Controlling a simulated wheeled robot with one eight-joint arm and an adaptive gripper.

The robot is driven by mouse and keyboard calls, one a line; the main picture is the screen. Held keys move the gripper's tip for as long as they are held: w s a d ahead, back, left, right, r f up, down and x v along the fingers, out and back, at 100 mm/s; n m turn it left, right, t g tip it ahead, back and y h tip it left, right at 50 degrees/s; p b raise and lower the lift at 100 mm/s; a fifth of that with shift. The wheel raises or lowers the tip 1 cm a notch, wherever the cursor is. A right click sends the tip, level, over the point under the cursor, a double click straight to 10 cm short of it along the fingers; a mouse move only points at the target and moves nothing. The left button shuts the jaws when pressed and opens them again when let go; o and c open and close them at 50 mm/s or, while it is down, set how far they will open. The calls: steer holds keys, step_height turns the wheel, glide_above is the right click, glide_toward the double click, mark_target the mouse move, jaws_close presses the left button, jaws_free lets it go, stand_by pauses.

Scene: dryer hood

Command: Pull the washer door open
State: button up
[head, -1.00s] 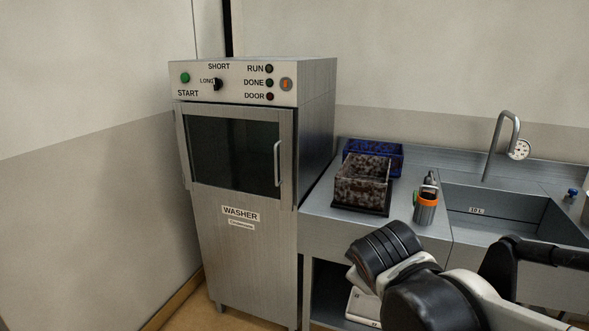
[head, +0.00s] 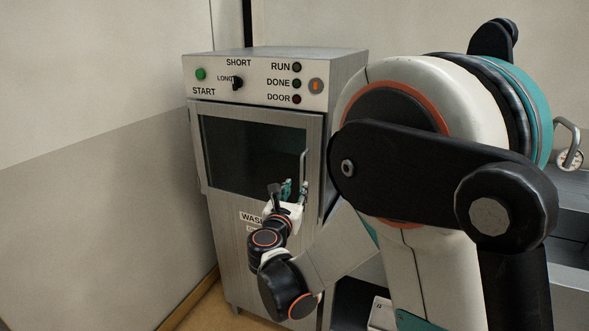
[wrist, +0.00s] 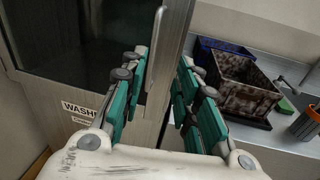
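The washer (head: 268,240) is a tall steel cabinet on the left in the head view. Its door (head: 255,153) has a dark window in a steel frame and looks shut. The upright bar handle (head: 304,168) is on the door's right side; it also shows in the wrist view (wrist: 156,58). My gripper (head: 290,188) is at the handle's lower part in the head view. In the wrist view my gripper (wrist: 164,58) is open, and the handle appears between its teal-padded fingers. Gaps show beside the handle. I cannot tell how deep it sits between the fingers.
A steel counter (wrist: 262,50) adjoins the washer on the right. It bears a brown, stained basket (wrist: 240,88), a blue basket (wrist: 225,50) behind it, and an orange-topped container (wrist: 307,122). My arm hides most of the counter in the head view.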

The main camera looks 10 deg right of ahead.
mark_target(301, 171)
steer(key=shift+n, duration=0.4)
steer(key=b+x, duration=0.1)
steer(key=x, duration=0.3)
steer(key=b+x, duration=0.1)
steer(key=x, duration=0.4)
steer(key=a+b+x, duration=0.1)
steer(key=x, duration=0.3)
steer(key=shift+w+d+r, duration=0.1)
steer(key=shift+w, duration=0.4)
jaws_close()
